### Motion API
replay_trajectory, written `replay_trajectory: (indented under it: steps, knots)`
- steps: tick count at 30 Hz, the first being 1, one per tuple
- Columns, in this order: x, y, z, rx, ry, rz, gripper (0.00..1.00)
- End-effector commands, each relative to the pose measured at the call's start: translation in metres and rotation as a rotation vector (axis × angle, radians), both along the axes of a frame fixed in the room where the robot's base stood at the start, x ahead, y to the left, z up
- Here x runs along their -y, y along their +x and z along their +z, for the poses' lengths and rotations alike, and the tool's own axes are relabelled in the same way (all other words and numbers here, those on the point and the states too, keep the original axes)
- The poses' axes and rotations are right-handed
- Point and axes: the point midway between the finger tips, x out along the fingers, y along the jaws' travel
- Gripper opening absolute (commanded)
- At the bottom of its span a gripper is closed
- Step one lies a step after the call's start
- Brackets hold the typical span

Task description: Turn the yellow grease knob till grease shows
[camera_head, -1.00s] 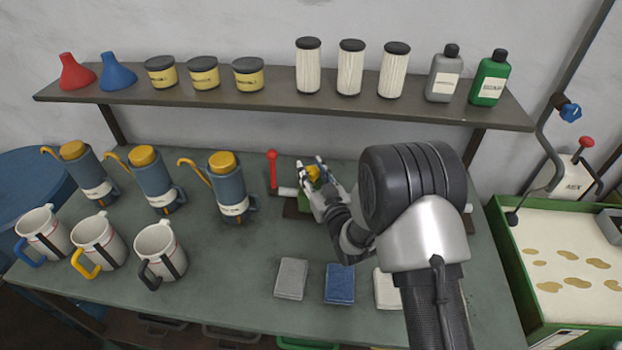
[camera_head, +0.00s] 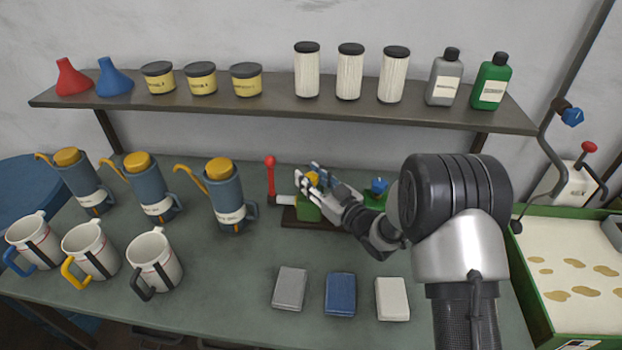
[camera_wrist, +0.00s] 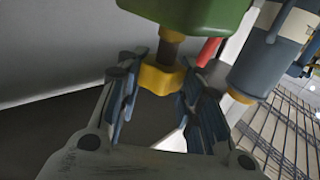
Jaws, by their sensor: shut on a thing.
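The yellow grease knob (camera_head: 312,178) sits on a green block (camera_head: 308,210) of a fixture at the back of the bench. In the wrist view the yellow knob (camera_wrist: 160,78) is on a short brown stem below the green body (camera_wrist: 190,14). My gripper (camera_head: 311,180) is at the knob from the right side, its two fingers on either side of it; the wrist view shows the fingers (camera_wrist: 160,95) flanking the knob. The gripper is shut on the knob. I see no grease around the knob. The fingers and arm hide part of the fixture.
A red lever (camera_head: 270,175) stands just left of the knob, and a blue knob (camera_head: 379,186) is to its right. Blue-grey oil cans (camera_head: 229,198) and white jugs (camera_head: 154,262) stand on the left. A shelf (camera_head: 280,112) runs above.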

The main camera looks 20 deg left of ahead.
Motion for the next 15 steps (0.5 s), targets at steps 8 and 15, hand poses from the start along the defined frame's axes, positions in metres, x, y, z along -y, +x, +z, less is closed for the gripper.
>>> replay_trajectory:
  steps: [8, 15]
  knots:
    - [0.0007, 0.0002, -0.0011, -0.002, -0.001, -0.002, 0.46]
    - [0.0001, 0.0002, -0.0002, 0.000, 0.000, -0.001, 0.55]
